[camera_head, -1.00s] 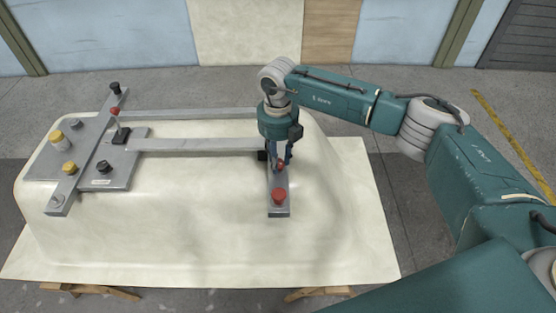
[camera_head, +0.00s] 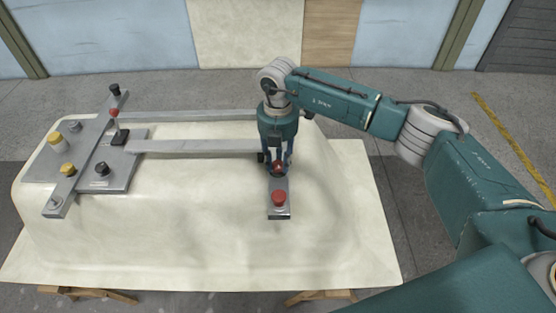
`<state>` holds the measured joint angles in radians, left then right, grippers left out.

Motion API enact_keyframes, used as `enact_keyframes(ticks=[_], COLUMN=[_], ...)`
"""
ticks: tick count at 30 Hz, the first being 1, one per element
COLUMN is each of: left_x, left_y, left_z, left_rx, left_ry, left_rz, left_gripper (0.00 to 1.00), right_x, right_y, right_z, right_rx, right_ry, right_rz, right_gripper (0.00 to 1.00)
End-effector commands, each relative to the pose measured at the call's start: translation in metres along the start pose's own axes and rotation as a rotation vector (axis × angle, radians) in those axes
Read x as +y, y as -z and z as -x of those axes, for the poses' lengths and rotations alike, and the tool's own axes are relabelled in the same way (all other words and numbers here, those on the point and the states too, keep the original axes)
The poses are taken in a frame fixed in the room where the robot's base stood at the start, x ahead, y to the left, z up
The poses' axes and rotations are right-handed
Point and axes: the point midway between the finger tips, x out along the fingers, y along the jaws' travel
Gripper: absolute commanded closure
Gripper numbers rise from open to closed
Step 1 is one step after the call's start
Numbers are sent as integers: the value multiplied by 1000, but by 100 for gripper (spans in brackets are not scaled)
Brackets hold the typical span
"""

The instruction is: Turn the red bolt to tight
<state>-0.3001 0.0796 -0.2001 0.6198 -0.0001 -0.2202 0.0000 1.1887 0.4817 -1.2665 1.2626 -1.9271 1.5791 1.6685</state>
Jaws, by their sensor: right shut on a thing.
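A red bolt (camera_head: 279,197) with a wide head stands near the front end of a short grey metal bar (camera_head: 279,213) at the right of the tub shell. Just behind it, my right gripper (camera_head: 277,165) points down over the same bar. It is shut on a small red knob (camera_head: 277,168), whose top shows between the fingers. The wide-headed red bolt is in front of the fingers and apart from them. The lower fingertips and what is under the knob are partly hidden. My left gripper is not in view.
The cream tub shell (camera_head: 190,220) lies upside down on wooden supports (camera_head: 318,295). At left, a grey plate carries yellow knobs (camera_head: 67,170), black knobs (camera_head: 102,169) and a red ball-topped lever (camera_head: 113,113). A long grey bar (camera_head: 195,146) runs toward my gripper. The shell's front is clear.

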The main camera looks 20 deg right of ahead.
Motion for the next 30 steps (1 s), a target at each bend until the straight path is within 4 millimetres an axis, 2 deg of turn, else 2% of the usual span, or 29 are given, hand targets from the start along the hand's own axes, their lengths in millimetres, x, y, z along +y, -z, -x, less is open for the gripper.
enact_keyframes(ticks=[9, 25, 26, 28, 30], left_x=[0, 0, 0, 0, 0], left_y=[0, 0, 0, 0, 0], left_z=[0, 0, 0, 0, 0], left_rx=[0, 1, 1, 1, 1], left_ry=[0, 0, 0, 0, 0], left_rz=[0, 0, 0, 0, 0], left_gripper=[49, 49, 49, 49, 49], right_x=[1, 1, 1, 1, 1], right_y=[-1, -1, -1, -1, -1], right_z=[2, 2, 2, 2, 1], right_rx=[-2, -2, -2, -2, -2], right_ry=[-4, -5, -5, -4, -3], right_rz=[-119, -143, -143, -142, -142], right_gripper=[98, 98, 68, 54, 53])
